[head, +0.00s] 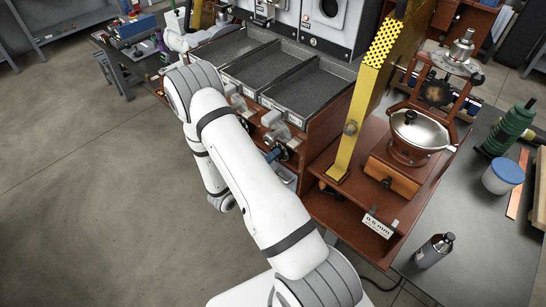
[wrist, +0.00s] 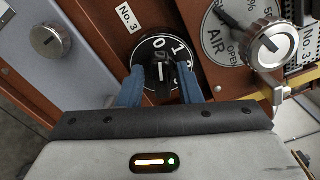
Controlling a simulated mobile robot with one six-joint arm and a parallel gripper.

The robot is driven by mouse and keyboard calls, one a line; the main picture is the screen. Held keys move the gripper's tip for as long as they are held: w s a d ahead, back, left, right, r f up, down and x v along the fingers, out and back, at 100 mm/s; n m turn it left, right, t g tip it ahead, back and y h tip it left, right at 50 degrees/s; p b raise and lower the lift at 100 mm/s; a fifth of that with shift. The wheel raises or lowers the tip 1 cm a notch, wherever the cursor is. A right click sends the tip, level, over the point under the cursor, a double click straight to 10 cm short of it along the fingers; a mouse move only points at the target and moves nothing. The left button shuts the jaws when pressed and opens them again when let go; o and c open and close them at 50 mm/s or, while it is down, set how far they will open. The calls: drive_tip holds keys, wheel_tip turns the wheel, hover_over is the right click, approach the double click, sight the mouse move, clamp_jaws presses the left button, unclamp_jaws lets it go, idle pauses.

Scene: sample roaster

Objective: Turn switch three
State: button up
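The black rotary switch (wrist: 166,68) in the wrist view has a round dial with white marks 0 and 1 at its top. Its white pointer line stands nearly upright, toward the 0. A No.3 label (wrist: 127,17) is up and left of it. My gripper (wrist: 161,88) has its two blue fingers apart, one on each side of the switch handle. No clear pinch shows, and the fingers hide the lower sides of the dial.
An AIR dial (wrist: 268,44) with a metal knob sits close to the right of the switch. A silver knob (wrist: 45,41) is at the left. In the head view, mesh trays (head: 310,88) are above the panel, and a yellow post (head: 365,115) stands to the right.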

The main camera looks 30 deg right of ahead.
drive_tip(key=shift+o, duration=0.5)
drive_tip(key=shift+s+d, duration=0.1)
drive_tip(key=b+v, duration=0.2)
drive_tip(key=v, duration=0.6)
drive_tip(key=shift+d, duration=0.1)
drive_tip(key=s+d+r+m+g+y, duration=0.1)
drive_tip(key=s+r+m+g+y, duration=0.2)
drive_tip(key=s+r+m+g, duration=0.5)
drive_tip(key=s+d+r+m+g+y, duration=0.25)
drive_tip(key=r+m, duration=0.35)
drive_tip(key=m, duration=0.5)
drive_tip(key=s+a+r+m+t+y, duration=0.6)
drive_tip(key=a+r+m+y, duration=0.3)
drive_tip(key=m, duration=0.7)
wheel_tip(320, 180, up, 2)
drive_tip(key=shift+s+a+r+m+t+y, duration=0.2)
drive_tip(key=shift+s+a+m+t+y, duration=0.15)
drive_tip(key=shift+t+y, duration=0.65)
